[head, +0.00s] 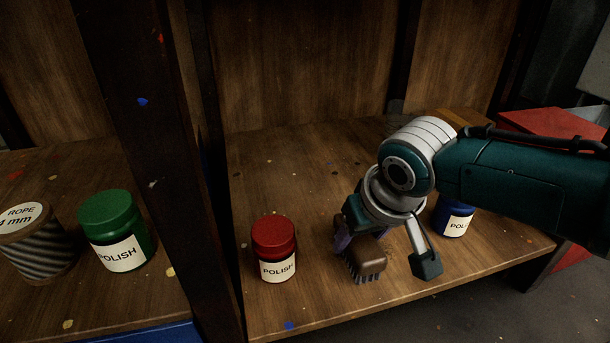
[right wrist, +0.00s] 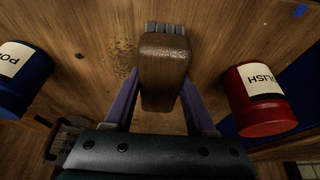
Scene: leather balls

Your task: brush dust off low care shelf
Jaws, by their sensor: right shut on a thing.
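My right gripper (head: 358,246) is shut on a brush (head: 367,262) with a brown back and dark bristles. In the right wrist view the brush (right wrist: 163,75) sits between the purple fingers, its grey bristles at the far end. The bristles point down close to the wooden shelf (head: 300,175); I cannot tell whether they touch it. The shelf carries small scattered flecks, with a blue one near the front edge. A speckled darker patch shows left of the brush in the wrist view. My left gripper is not in view.
A red polish jar (head: 274,248) stands left of the brush, and a blue polish jar (head: 453,217) stands to the right, partly behind my arm. Beyond the dark upright (head: 150,150) are a green polish jar (head: 113,230) and a rope spool (head: 37,243). The shelf's back middle is clear.

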